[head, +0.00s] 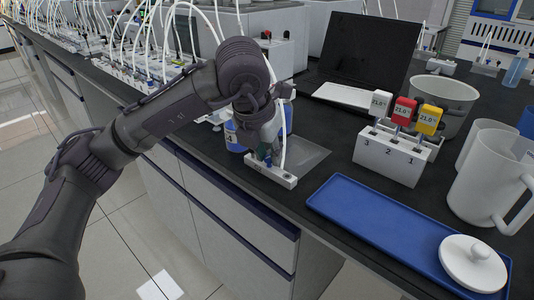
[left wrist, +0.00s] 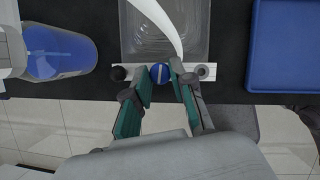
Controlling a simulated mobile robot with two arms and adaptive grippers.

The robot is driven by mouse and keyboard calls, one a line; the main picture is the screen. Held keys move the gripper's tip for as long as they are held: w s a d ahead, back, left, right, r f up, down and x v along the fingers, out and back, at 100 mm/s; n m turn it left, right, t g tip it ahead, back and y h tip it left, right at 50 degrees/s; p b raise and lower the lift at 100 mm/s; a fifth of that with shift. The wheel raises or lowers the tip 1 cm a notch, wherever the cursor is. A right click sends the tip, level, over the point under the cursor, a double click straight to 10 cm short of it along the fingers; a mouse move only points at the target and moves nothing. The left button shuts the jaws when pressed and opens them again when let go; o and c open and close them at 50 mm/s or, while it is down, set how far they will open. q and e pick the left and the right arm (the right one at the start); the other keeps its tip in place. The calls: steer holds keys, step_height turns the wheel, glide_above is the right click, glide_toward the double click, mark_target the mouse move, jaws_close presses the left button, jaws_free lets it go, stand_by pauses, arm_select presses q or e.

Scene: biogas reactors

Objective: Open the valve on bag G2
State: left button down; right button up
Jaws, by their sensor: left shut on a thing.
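A white valve block (head: 272,174) stands at the front edge of the dark bench, beside a clear flat bag (head: 305,154). In the left wrist view, the bag (left wrist: 165,38) has a white tube running over it, and a blue round valve knob (left wrist: 160,73) with a pale line across it sits on the block. My left gripper (head: 266,154) reaches down over the block. In the left wrist view its two fingers (left wrist: 160,77) are on either side of the knob, shut on it. No G2 label is readable. My right gripper is not in view.
A container with blue liquid (head: 233,137) stands just left of the block. To the right are a blue tray (head: 385,228) with a white lid (head: 472,263), a rack (head: 394,154) with three thermometers, white jugs (head: 486,180) and a laptop (head: 362,55).

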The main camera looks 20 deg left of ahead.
arm_select(q)
steer(key=shift+n+y, duration=0.3)
steer(key=shift+n, duration=0.4)
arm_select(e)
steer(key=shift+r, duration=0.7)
arm_select(q)
steer(key=c, duration=1)
jaws_free()
steer(key=shift+r, duration=0.1)
steer(key=v, duration=1.2)
steer(key=shift+w, duration=0.1)
